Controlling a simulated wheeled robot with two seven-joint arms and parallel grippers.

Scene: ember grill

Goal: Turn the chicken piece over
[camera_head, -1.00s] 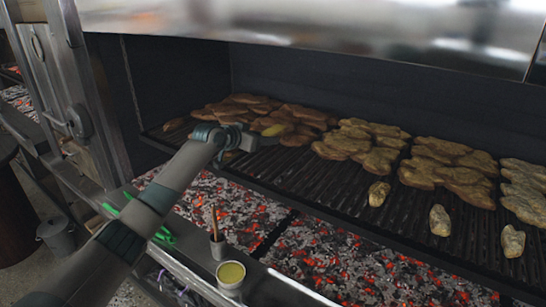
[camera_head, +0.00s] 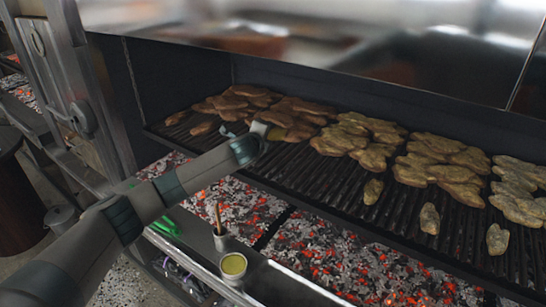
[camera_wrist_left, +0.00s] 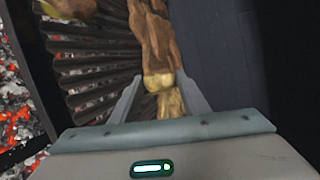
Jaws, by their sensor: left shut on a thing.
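My left gripper (camera_head: 268,131) is over the back left part of the grill grate, beside the browned chicken. My right gripper is not in view.
Browned chicken (camera_head: 237,100) covers the back left of the grate (camera_head: 318,185). Paler chicken groups (camera_head: 358,138) lie to the right. Three small pieces, one nearest the arm (camera_head: 373,191), lie apart in front. Glowing coals (camera_head: 325,255) show below. A cup of yellow liquid (camera_head: 233,266) stands on the front ledge.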

